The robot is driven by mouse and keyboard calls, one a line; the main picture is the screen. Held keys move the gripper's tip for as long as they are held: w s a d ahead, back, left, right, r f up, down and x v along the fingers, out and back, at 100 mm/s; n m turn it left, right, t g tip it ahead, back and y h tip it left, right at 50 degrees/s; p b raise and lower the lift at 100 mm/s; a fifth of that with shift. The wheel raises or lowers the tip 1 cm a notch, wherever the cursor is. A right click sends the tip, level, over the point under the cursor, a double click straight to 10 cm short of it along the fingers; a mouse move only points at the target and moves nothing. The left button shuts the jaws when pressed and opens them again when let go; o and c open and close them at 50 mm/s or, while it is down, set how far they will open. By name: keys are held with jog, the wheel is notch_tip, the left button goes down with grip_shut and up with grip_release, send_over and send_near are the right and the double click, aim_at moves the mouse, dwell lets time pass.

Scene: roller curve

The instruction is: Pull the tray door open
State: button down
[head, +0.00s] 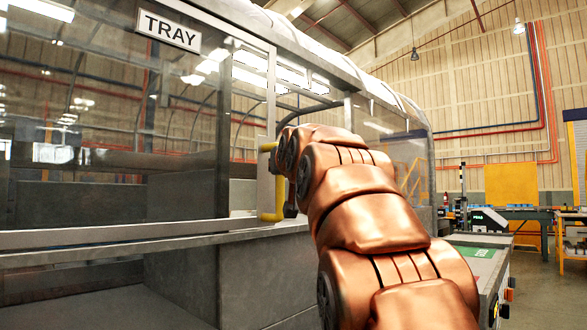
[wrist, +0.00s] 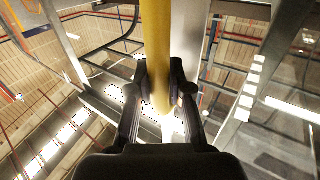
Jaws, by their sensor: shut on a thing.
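The tray door (head: 105,130) is a clear panel in a grey metal frame, with a "TRAY" sign (head: 168,31) at its top. A yellow bar handle (head: 268,214) stands upright on the door's right frame edge. My copper-coloured arm reaches up to it in the head view and hides the middle of the handle and most of my gripper. In the wrist view, my gripper (wrist: 165,95) has its black fingers closed on both sides of the yellow handle (wrist: 155,45). An opening shows between the door's edge and the enclosure to its right.
A grey ledge (head: 150,237) runs below the door. The clear enclosure (head: 395,150) continues to the right behind my arm. A green-topped machine panel (head: 475,253) stands at the lower right, with open floor (head: 545,290) beyond it.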

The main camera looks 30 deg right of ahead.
jog(key=shift+s+a, duration=0.15)
jog(key=shift+a, duration=0.35)
jog(key=shift+s+a, duration=0.15)
jog(key=shift+a, duration=0.35)
jog(key=shift+r, duration=0.1)
jog(key=c, duration=1.1)
grip_release()
jog(key=shift+o, duration=0.2)
jog(key=v, duration=1.2)
